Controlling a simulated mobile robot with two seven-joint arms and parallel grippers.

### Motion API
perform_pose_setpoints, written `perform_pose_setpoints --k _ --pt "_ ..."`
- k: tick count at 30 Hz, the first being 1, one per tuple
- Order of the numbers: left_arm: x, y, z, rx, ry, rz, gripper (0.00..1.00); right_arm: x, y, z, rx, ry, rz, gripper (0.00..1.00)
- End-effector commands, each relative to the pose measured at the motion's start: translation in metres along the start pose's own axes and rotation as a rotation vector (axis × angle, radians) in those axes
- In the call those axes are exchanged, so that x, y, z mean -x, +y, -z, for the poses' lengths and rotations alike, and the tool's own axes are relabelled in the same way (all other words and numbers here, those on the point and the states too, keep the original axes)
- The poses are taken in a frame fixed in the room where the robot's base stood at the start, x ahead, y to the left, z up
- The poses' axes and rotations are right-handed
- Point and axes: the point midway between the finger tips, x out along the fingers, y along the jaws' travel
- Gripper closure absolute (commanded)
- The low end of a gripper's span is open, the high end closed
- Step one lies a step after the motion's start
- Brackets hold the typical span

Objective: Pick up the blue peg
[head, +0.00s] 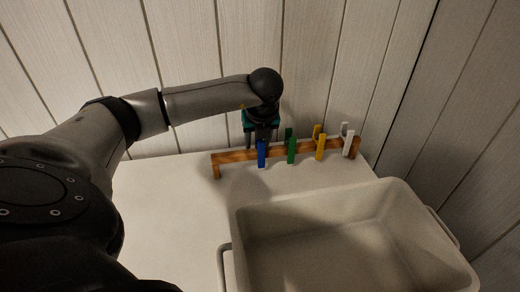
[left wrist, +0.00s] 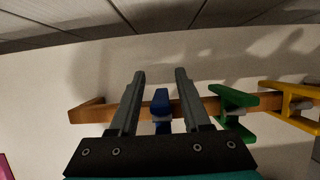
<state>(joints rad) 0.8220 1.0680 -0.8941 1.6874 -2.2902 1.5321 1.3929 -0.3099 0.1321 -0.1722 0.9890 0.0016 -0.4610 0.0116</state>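The blue peg (head: 262,153) is clipped on a wooden bar (head: 235,156) at the back of the white table, leftmost in the row. In the left wrist view the left gripper (left wrist: 160,76) is open, with one finger on each side of the blue peg (left wrist: 161,99). A gap shows between the peg and each finger. The peg still sits on the bar. My right gripper is not in view.
Green (head: 292,148), yellow (head: 320,146) and white (head: 348,143) pegs sit along the bar to the right. An empty light bin (head: 290,212) with handles stands in front. A plank wall rises close behind the bar. The table's left part is clear.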

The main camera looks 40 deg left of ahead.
Motion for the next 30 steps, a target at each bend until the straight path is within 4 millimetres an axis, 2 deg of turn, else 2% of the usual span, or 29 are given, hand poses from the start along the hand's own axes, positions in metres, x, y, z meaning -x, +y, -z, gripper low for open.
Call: perform_pose_setpoints --k 2,12,30 --pt "0.0001 -0.0001 0.0001 0.000 0.000 0.000 0.63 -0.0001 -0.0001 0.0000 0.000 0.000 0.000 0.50" --pt "0.0002 0.0000 0.0001 0.000 0.000 0.000 1.00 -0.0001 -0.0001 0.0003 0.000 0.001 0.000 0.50" --pt "0.0028 -0.0002 -0.0013 0.001 0.000 0.001 1.00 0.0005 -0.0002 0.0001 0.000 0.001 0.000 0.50"
